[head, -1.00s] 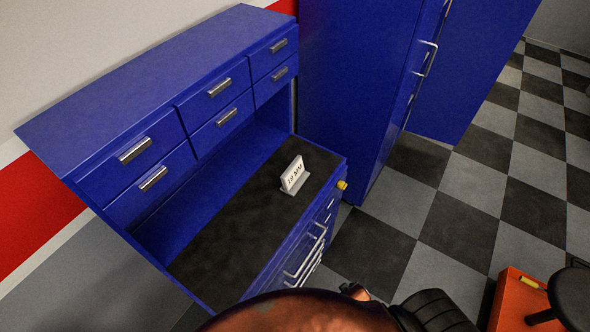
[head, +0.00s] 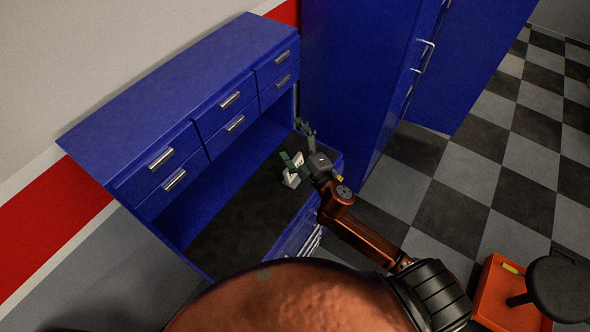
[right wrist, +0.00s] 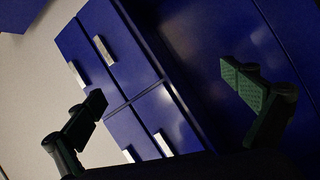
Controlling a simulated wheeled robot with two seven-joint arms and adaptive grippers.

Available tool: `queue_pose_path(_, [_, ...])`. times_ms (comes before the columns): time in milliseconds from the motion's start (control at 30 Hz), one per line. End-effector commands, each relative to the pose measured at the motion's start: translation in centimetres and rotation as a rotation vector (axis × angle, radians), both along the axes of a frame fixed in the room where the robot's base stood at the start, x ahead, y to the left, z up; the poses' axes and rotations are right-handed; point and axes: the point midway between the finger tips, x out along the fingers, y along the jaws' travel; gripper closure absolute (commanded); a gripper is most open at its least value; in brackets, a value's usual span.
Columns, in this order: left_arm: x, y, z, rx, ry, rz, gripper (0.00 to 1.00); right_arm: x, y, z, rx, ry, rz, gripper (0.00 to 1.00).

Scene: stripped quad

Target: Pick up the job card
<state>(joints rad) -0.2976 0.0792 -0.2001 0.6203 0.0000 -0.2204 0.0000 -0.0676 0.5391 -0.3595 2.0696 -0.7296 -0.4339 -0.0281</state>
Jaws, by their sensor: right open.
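The job card (head: 291,178) is a small white card in a stand on the black worktop of the blue workbench. My right arm partly covers it in the head view, and its lettering is mostly hidden. My right gripper (head: 293,141) is open and empty, at the right end of the worktop. One finger overlaps the card's top edge in the picture; I cannot tell whether it touches. In the right wrist view the two fingers (right wrist: 165,92) are wide apart with blue drawers beyond them, and the card does not show. My left gripper is not in view.
The upper drawer unit (head: 190,95) overhangs the back of the worktop (head: 240,215). A tall blue cabinet (head: 345,80) stands just right of the bench. An orange box (head: 500,290) and a black stool (head: 560,290) stand on the checkered floor at lower right. The worktop's left part is clear.

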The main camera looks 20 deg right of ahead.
Motion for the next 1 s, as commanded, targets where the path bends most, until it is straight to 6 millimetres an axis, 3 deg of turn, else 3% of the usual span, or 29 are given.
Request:
queue_pose_path(33, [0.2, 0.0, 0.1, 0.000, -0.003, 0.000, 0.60, 0.8, 3.0, 2.3, -0.119, -0.083, 0.105, 0.00])
queue_pose_path(67, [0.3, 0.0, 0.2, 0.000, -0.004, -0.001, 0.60, 1.0, 4.9, 3.4, -0.189, -0.129, 0.167, 0.00])
queue_pose_path(167, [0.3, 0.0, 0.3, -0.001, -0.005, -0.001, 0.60, 0.6, 10.7, 4.9, -0.430, -0.256, 0.378, 0.00])
queue_pose_path(200, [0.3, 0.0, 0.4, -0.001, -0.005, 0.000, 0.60, 0.2, 12.8, 4.8, -0.533, -0.296, 0.462, 0.00])
queue_pose_path(300, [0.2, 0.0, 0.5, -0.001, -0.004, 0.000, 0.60, -1.0, 16.4, 2.8, -0.797, -0.362, 0.670, 0.00])
queue_pose_path(400, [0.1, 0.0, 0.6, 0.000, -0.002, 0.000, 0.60, -1.8, 17.2, -1.1, -1.071, -0.373, 0.868, 0.00])
queue_pose_path(467, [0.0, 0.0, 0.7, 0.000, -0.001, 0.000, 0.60, -2.0, 16.1, -3.8, -1.237, -0.348, 0.979, 0.00])
queue_pose_path(567, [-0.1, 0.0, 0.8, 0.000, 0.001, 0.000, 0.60, -1.8, 12.1, -8.0, -1.497, -0.258, 1.140, 0.00])
queue_pose_path(633, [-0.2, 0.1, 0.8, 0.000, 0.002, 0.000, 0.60, -1.3, 8.2, -10.0, -1.650, -0.168, 1.226, 0.00])
queue_pose_path(800, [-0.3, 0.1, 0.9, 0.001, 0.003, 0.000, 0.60, -0.5, -0.6, -12.1, -1.891, 0.054, 1.354, 0.00])
queue_pose_path(900, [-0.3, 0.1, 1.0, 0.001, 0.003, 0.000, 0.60, -0.4, -3.5, -12.3, -1.952, 0.134, 1.384, 0.00])
queue_pose_path(1000, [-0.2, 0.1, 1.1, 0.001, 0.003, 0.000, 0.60, -0.2, -4.5, -12.7, -1.974, 0.168, 1.397, 0.00])
